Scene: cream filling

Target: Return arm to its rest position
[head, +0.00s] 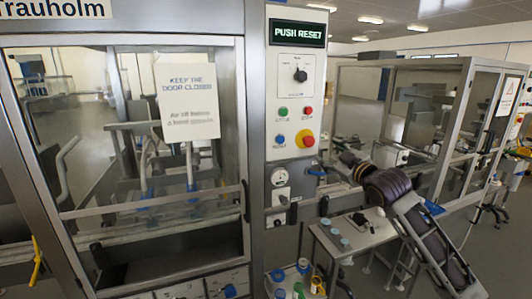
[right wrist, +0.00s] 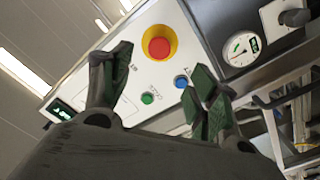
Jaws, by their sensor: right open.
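My right arm reaches in from the lower right in the head view. Its gripper (head: 350,162) is in the air to the right of the machine's control panel (head: 292,75). In the right wrist view the two fingers of my right gripper (right wrist: 158,88) are spread with nothing between them. Past the fingers, apart from them, is the panel with a red emergency button on a yellow base (right wrist: 161,43), a green button (right wrist: 147,97) and a blue button (right wrist: 181,81). My left arm and gripper do not show.
A glass machine door with a paper sign (head: 188,98) stands at the left. A small table (head: 352,243) with several small round items is below my right arm. Containers (head: 304,266) stand below the panel. Another glass-walled machine (head: 410,105) is behind the arm.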

